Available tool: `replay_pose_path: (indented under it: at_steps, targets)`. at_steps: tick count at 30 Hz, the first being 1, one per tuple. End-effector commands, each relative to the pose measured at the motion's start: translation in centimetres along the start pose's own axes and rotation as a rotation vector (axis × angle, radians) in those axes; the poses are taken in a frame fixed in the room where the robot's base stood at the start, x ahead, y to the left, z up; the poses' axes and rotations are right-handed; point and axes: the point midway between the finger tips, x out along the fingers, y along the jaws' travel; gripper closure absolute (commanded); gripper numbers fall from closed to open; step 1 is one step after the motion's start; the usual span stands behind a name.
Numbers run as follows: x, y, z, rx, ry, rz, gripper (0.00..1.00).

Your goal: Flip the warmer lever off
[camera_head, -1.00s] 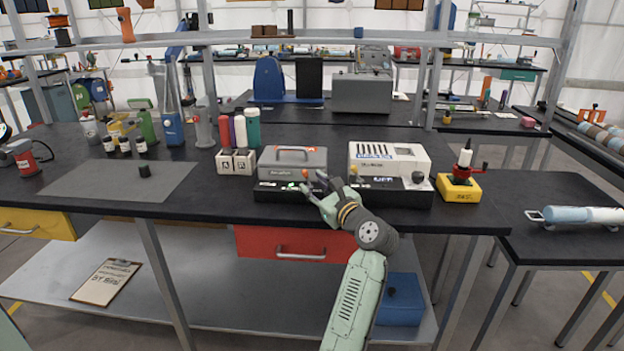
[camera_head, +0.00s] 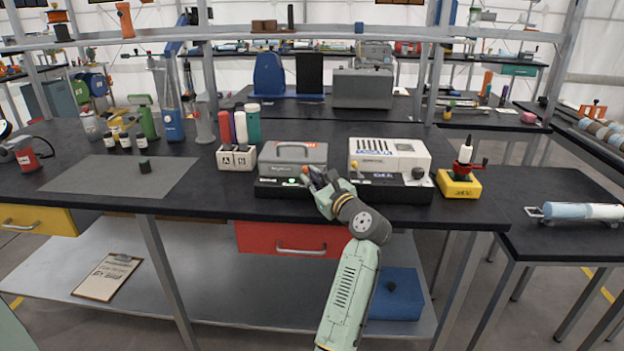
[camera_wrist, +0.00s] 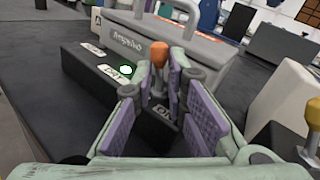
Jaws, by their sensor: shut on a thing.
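A grey lidded box unit (camera_head: 294,157) sits on a black base near the bench's front edge. A lever with an orange knob (camera_wrist: 158,54) rises from the base's right part and stands roughly upright in the wrist view. A green light (camera_wrist: 125,69) glows on the base, left of the lever. My gripper (camera_wrist: 161,78) has its purple-padded fingers on both sides of the lever, shut on it below the knob. The fingers partly hide the shaft. In the head view, my gripper (camera_head: 316,180) is at the front right of the grey unit.
A white unit (camera_head: 389,156) with a yellow-tipped lever (camera_head: 355,166) stands close to the right. A yellow stand (camera_head: 459,187) is beyond it. A white block (camera_head: 236,158) and several bottles stand to the left. A red drawer (camera_head: 290,238) is below the bench top.

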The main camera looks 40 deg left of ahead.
Motion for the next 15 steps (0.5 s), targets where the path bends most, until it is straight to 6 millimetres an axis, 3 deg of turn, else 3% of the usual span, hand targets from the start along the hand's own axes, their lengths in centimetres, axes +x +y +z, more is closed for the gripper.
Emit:
replay_pose_path:
  at_steps: [15]
  targets:
    - [0.09,0.02,0.53,-0.051,0.038,0.011,1.00]
